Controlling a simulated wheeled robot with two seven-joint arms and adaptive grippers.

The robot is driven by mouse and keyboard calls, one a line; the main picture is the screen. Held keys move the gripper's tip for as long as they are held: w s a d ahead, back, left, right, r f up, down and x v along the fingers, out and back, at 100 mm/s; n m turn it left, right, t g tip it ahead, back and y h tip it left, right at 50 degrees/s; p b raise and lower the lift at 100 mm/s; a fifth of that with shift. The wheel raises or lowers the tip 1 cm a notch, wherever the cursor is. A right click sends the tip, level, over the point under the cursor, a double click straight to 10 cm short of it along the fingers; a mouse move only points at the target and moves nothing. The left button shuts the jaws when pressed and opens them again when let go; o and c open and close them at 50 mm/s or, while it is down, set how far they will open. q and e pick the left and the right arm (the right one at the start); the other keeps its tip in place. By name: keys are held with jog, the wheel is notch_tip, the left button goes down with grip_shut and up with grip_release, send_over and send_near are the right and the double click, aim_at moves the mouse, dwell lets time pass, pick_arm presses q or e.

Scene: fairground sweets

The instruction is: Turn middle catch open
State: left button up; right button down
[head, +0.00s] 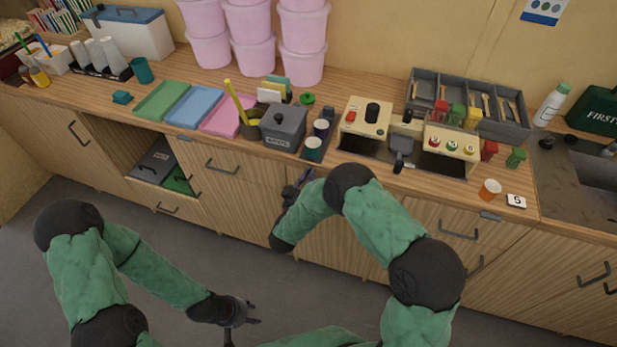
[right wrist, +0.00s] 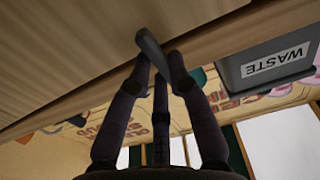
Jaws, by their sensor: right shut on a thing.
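The middle catch (right wrist: 152,52) is a grey lever on the wooden cabinet front, seen at an angle in the right wrist view. My right gripper (right wrist: 160,62) has its fingers closed around it. In the head view my right gripper (head: 297,186) is at the cabinet front just below the counter edge, and it and the arm hide the catch there. A similar small grey catch (head: 187,138) shows to the left and another (head: 490,216) to the right, both along the counter's front edge. My left gripper (head: 254,313) is open and empty, low over the floor.
A grey waste box (head: 283,128) stands on the counter above my right gripper; it also shows in the right wrist view (right wrist: 270,85). Dark cups (head: 313,149) stand near the edge. Drawer handles (head: 222,166) stick out from the cabinet fronts. The floor (head: 190,235) is clear.

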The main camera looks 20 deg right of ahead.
jog(key=shift+s+d+r+n+p, duration=0.2)
jog(key=shift+n+p, duration=0.6)
jog(key=shift+n, duration=2.05)
jog(key=shift+w+a+r+n+p, duration=0.1)
jog(key=shift+r+n+p, duration=0.45)
jog(key=shift+n, duration=2.35)
jog(key=shift+s+d+n+p, duration=0.15)
jog(key=shift+n+p, duration=0.85)
jog(key=shift+n, duration=1.85)
jog(key=c, duration=1.1)
grip_release()
jog(key=shift+c, duration=0.2)
jog(key=shift+a, duration=0.1)
jog(key=v, duration=1.1)
jog(key=shift+s+a, duration=0.2)
jog(key=shift+s, duration=0.15)
